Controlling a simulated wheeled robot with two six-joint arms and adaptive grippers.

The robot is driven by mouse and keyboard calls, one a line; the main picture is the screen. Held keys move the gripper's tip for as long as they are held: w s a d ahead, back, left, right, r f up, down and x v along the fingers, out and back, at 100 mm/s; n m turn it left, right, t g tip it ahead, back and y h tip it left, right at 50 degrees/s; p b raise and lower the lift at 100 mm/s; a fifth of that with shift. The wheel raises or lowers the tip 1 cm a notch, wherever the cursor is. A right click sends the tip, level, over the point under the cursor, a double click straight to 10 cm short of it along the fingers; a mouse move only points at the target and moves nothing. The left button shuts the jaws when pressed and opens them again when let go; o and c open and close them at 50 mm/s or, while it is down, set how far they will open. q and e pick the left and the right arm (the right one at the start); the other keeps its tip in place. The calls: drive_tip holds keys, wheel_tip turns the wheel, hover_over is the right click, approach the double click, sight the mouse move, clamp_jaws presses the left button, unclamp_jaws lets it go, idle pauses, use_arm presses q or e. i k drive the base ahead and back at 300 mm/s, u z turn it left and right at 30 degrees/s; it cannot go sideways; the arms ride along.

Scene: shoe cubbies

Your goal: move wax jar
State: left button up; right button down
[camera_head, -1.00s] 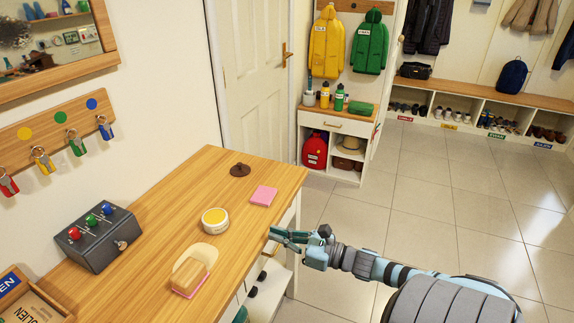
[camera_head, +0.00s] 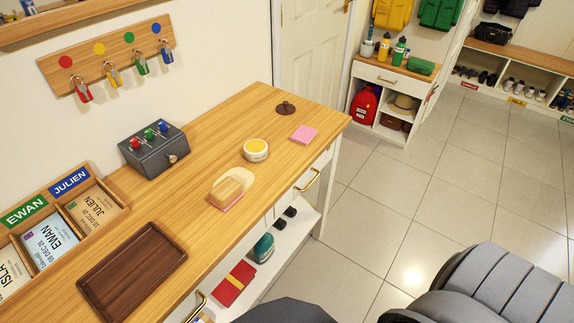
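The wax jar (camera_head: 256,149) is a small round white tub with a yellow top. It stands upright on the wooden bench top (camera_head: 215,150), between a wooden brush on a pale sheet and a pink pad. Nothing touches it that I can see. Neither of my grippers is in view; only dark grey parts of my arms show at the bottom and bottom right.
The brush (camera_head: 227,190), pink pad (camera_head: 304,134), dark brown knob-like piece (camera_head: 285,107), grey switch box (camera_head: 153,148) and empty dark tray (camera_head: 131,271) are on the bench. A card holder (camera_head: 62,217) stands at left. Tiled floor is clear at right.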

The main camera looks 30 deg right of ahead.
sight(256, 149)
drive_tip(key=k, duration=1)
drive_tip(key=z, duration=0.9)
drive_tip(key=i, duration=1.4)
drive_tip(key=u, duration=0.45)
